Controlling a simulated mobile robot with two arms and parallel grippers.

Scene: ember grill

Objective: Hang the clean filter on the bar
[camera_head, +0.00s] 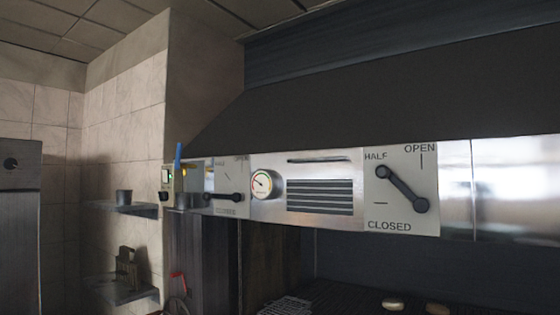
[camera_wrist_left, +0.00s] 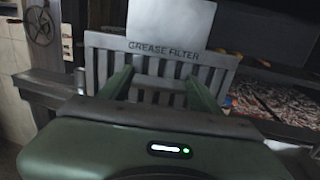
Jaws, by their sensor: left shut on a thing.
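A grey slatted grease filter (camera_wrist_left: 228,73), with "GREASE FILTER" on its top edge, shows upright in the left wrist view. My left gripper (camera_wrist_left: 160,78) is shut on it, with a green finger at each side of its middle slats. The filter's lower part is hidden behind the gripper. Neither gripper nor the filter shows in the head view. I cannot pick out the bar for certain in either view.
The head view shows the dark hood (camera_head: 350,100) above a steel panel with a gauge (camera_head: 262,184), a vent (camera_head: 320,197) and a right lever (camera_head: 402,189). Small wall shelves (camera_head: 125,208) stand at left. The left wrist view shows glowing coals (camera_wrist_left: 275,100) and a handwheel (camera_wrist_left: 40,27).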

